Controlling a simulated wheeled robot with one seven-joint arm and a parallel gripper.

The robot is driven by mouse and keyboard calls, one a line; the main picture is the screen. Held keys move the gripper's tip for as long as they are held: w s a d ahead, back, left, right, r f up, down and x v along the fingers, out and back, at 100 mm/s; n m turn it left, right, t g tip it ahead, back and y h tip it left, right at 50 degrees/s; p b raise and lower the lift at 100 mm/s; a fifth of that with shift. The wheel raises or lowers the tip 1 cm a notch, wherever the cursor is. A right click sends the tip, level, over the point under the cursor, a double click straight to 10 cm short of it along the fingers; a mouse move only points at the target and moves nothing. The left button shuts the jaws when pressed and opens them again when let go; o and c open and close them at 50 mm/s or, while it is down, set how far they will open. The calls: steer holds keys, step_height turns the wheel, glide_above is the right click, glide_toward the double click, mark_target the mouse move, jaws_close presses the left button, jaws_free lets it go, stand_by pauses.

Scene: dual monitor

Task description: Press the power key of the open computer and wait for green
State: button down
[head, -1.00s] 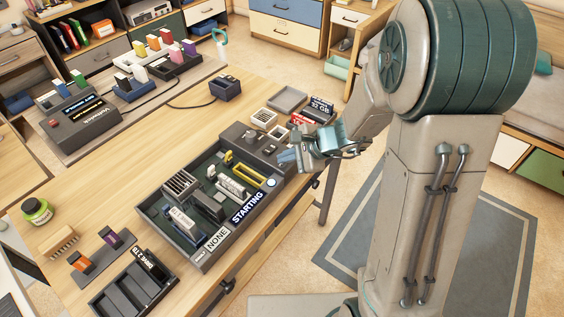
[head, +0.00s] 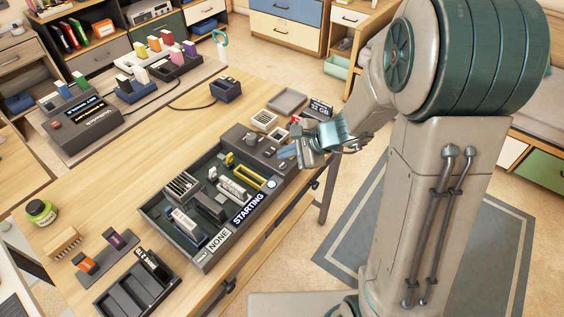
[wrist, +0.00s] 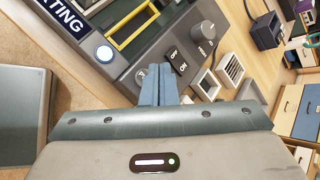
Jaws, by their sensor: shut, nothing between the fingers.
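The open computer is a dark tray (head: 152,212) on the wooden table, holding upright boards and a yellow frame. Its front labels read NONE and STARTING (head: 248,208). A round pale bluish-white light (wrist: 104,53) glows beside the label in the wrist view; I see no green on it. My gripper (head: 286,153) is at the computer's right end, over the dark control panel (head: 238,131). In the wrist view its blue fingers (wrist: 158,70) are together and empty, tips at the panel beside small white markings. A partly hidden round mark lies by the tips; contact cannot be told.
A knob (wrist: 203,32) stands on the panel near my fingers. Small pale trays (head: 264,121) and red and black modules lie beyond. The table's middle left is clear.

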mark_target(286, 166)
step_height(286, 166, up, 4)
steer(key=p, duration=0.2)
steer(key=shift+r+p, duration=0.1)
steer(key=shift+p, duration=0.2)
stand_by(0.5)
steer(key=s+d+r+n+h+p, duration=0.1)
steer(key=s+d+r+n+h, duration=0.3)
steer(key=s, duration=0.5)
steer(key=s+d+r+n+g+h+p, duration=0.1)
steer(key=s+d+r+n+h, duration=0.3)
steer(key=s+d+r+n, duration=0.4)
steer(key=shift+s+d+n+p, duration=0.4)
steer(key=shift+s+n, duration=0.2)
steer(key=shift+n, duration=0.4)
steer(key=shift+a, duration=0.1)
stand_by(0.8)
